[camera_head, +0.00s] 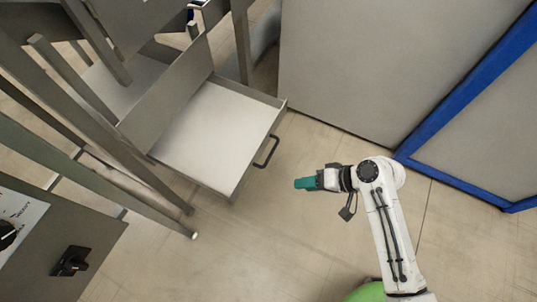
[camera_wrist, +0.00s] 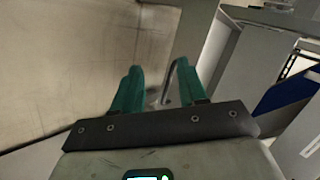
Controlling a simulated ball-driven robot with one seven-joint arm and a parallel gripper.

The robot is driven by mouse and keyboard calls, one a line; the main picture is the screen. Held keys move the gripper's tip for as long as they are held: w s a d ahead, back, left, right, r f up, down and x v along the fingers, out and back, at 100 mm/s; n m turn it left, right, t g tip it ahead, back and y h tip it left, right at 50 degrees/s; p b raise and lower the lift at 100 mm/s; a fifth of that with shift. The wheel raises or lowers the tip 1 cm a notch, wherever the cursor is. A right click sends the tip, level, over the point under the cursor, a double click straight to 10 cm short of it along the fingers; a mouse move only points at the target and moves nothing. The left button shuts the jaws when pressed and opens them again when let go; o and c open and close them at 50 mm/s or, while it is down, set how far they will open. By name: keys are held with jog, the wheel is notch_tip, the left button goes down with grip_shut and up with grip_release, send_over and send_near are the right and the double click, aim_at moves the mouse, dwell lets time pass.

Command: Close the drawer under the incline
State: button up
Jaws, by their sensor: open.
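The drawer (camera_head: 212,137) is a shallow grey tray with a pale, empty floor. It stands pulled out from the grey metal frame of the incline. Its dark bar handle (camera_head: 267,152) is on the front face, facing my arm. My gripper (camera_head: 306,183) has teal fingers and is apart from the drawer, a little right of and below the handle in the head view. In the wrist view the teal fingers (camera_wrist: 157,88) are spread apart, with a thin bent bar, probably the handle (camera_wrist: 171,82), showing between them. Contact with it cannot be told.
A large grey panel (camera_head: 345,70) and a blue-framed panel (camera_head: 480,130) stand at the right. A control box with black knobs (camera_head: 70,260) is at the lower left. Slanted metal legs (camera_head: 150,185) flank the drawer. Bare tiled floor (camera_head: 270,240) lies in front of the drawer.

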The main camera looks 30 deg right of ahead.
jog(key=w+d+m+t, duration=0.1)
jog(key=w+d+f+m+t+b, duration=0.1)
jog(key=m+t, duration=0.1)
jog(key=w+d+m+t+b, duration=0.1)
jog(key=w, duration=0.1)
jog(key=shift+d+f+m+t+y, duration=0.2)
jog(key=shift+d+m+t+y, duration=0.1)
jog(key=shift+m+t, duration=0.1)
jog(key=c, duration=0.5)
jog(key=shift+w+d+r+m+t, duration=0.15)
jog(key=shift+w+d+m+t, duration=0.3)
jog(key=shift+d+m+t, duration=0.05)
grip_shut()
send_near(259, 148)
jog(key=x, duration=0.6)
jog(key=shift+w+f, duration=0.2)
jog(key=shift+w, duration=0.05)
jog(key=w+a+b, duration=0.2)
jog(key=w+a, duration=0.2)
jog(key=w, duration=0.4)
jog(key=w+a+b, duration=0.3)
jog(key=w+a, duration=0.2)
jog(key=w, duration=0.3)
jog(key=w+a+b, duration=0.3)
jog(key=w+a, duration=0.1)
jog(key=w, duration=0.4)
jog(key=shift+a, duration=0.4)
jog(key=shift+s, duration=0.1)
